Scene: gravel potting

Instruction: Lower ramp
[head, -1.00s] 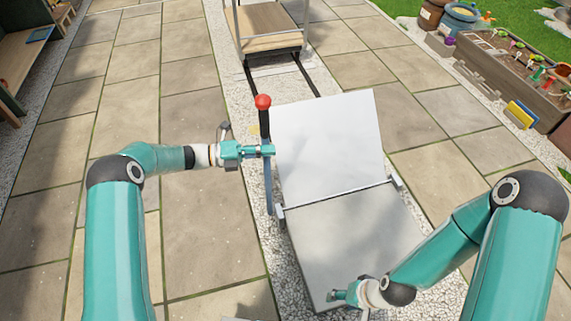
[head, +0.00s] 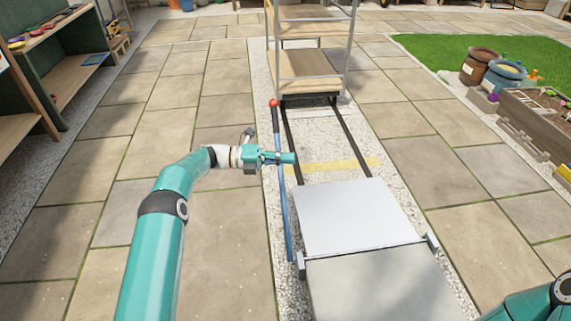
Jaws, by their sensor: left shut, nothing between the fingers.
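The ramp is a pale grey plate (head: 355,215) hinged to a grey platform (head: 375,285) in front of it. It lies low, its far edge at the ends of two dark rails (head: 350,135). I cannot tell whether that edge touches the ground. A blue lever (head: 284,205) with a red knob (head: 273,103) stands left of the ramp, leaning away from me. My left gripper (head: 292,158) is shut and empty, at the lever's upper part; its fingertips cross the shaft in the picture. I cannot tell if they touch it. My right gripper is out of view.
A wheeled shelf rack (head: 310,65) stands at the far end of the rails. A yellow stripe (head: 335,165) crosses the gravel beyond the ramp. A planter box (head: 540,125) stands at the right, wooden shelving (head: 50,70) at the left. The paving is clear.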

